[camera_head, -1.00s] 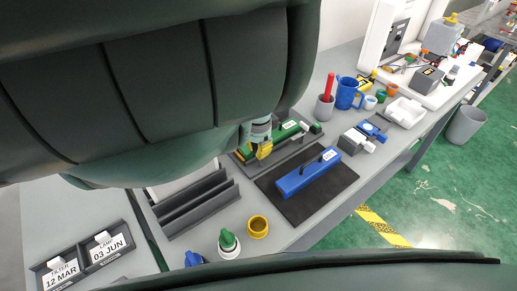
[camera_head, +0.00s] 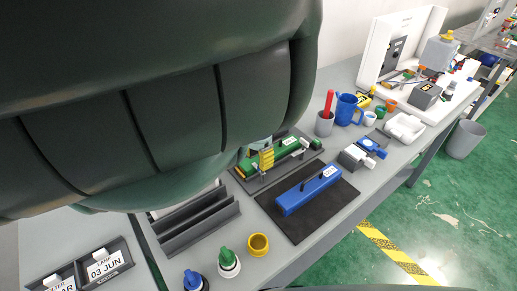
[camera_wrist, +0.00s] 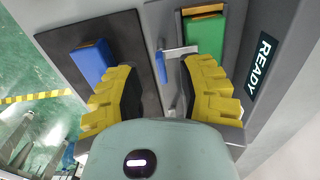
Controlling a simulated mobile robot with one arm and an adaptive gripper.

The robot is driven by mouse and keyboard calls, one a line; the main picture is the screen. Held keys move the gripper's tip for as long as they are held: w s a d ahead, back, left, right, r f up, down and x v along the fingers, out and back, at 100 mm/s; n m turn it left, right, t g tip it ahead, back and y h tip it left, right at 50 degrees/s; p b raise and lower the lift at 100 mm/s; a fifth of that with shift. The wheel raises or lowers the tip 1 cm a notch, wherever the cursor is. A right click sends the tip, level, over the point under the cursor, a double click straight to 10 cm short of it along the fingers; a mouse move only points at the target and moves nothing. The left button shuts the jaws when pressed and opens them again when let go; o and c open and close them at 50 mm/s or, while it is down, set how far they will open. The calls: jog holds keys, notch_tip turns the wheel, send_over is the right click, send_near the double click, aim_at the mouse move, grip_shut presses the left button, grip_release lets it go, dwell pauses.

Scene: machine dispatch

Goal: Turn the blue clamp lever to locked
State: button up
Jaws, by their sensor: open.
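A green block (camera_wrist: 206,38) sits in a grey fixture beside a READY label; it also shows in the head view (camera_head: 295,148). A small blue lever (camera_wrist: 161,68) stands by a light metal arm at the edge of this fixture. My gripper (camera_wrist: 160,84) is open, with one yellow finger on each side of the blue lever. The lever looks to lie between the fingertips, and I cannot tell whether either touches it. In the head view one yellow finger of my gripper (camera_head: 266,158) shows by the green block; my arm hides much around it.
A long blue block (camera_head: 308,190) lies on a black mat (camera_head: 335,212) nearby. A grey slotted rack (camera_head: 200,222), a yellow cup (camera_head: 258,245), a red-handled tool in a grey cup (camera_head: 325,122) and a blue mug (camera_head: 348,109) stand around it.

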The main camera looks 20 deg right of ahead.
aim_at(258, 166)
jog(key=shift+r, duration=2.05)
